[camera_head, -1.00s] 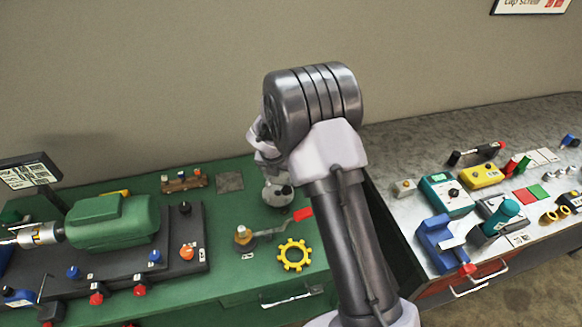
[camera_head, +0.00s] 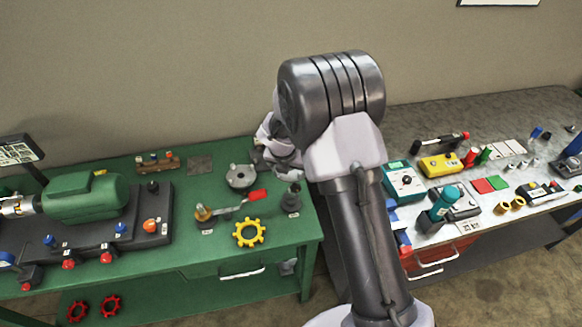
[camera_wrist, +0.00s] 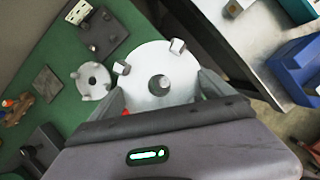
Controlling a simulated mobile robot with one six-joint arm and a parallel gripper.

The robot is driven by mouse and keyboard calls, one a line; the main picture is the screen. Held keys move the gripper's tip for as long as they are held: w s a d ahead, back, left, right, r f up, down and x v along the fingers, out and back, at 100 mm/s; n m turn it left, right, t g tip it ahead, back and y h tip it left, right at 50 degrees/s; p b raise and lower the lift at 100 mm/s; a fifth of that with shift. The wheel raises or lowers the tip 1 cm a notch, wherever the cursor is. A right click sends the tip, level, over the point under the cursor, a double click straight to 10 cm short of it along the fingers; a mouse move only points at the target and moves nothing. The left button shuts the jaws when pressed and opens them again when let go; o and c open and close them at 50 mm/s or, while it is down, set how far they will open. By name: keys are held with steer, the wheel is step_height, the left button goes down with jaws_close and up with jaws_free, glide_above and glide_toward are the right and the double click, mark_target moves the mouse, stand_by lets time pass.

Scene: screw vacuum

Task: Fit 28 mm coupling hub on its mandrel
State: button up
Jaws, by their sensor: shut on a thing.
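My gripper (camera_wrist: 160,98) is shut on a grey round coupling hub (camera_wrist: 148,62) with a central hole and jaw blocks on its face, seen in the wrist view. The arm hides it in the head view. A second grey hub-like disc (camera_head: 241,177) lies on the green bench, and also shows in the wrist view (camera_wrist: 93,81). A dark upright post on a base (camera_head: 291,201), possibly the mandrel, stands right of the red-handled lever. I cannot read its label. The held hub is above the bench, apart from the post in the head view.
The lever fixture (camera_head: 206,214) and a yellow toothed ring (camera_head: 249,233) are near the bench front. A dark block (camera_wrist: 100,28) is by the loose disc in the wrist view. A green motor (camera_head: 87,197) is left. A grey bench (camera_head: 500,222) with many tools is right, across a gap.

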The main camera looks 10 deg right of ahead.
step_height(320, 180, down, 6)
steer(key=b, duration=0.4)
steer(key=shift+r, duration=0.1)
steer(key=shift+p, duration=0.65)
stand_by(1.1)
steer(key=shift+f+b, duration=2.2)
steer(key=shift+f, duration=0.6)
steer(key=o, duration=1.7)
steer(key=p, duration=0.7)
glide_toward(286, 180)
steer(key=x, duration=0.5)
steer(key=shift+w+f, duration=0.1)
steer(key=shift+f, duration=0.1)
steer(key=shift+b, duration=0.3)
